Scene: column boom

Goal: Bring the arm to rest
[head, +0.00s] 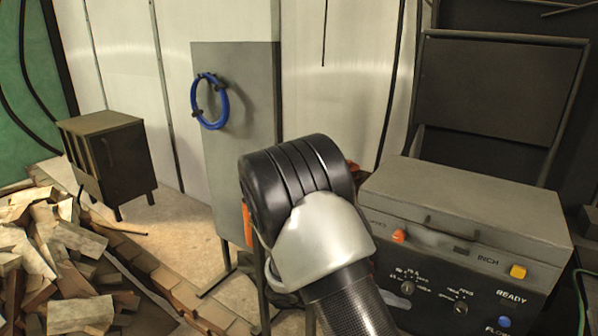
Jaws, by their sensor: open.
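My arm (320,225) rises from the bottom centre of the head view, with a grey-white link, a dark lower section and a large black rounded joint at its top. It stands in front of a grey upright panel and beside the control box. No fingers of my gripper show, so what they hold or touch cannot be seen. The arm covers the panel's lower right part.
A blue ring (223,112) hangs on the grey panel (255,90). A control box (470,215) with buttons stands close on the right. A dark cabinet (108,165) stands at the left behind a rubble pile (60,255). Floor between cabinet and panel is clear.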

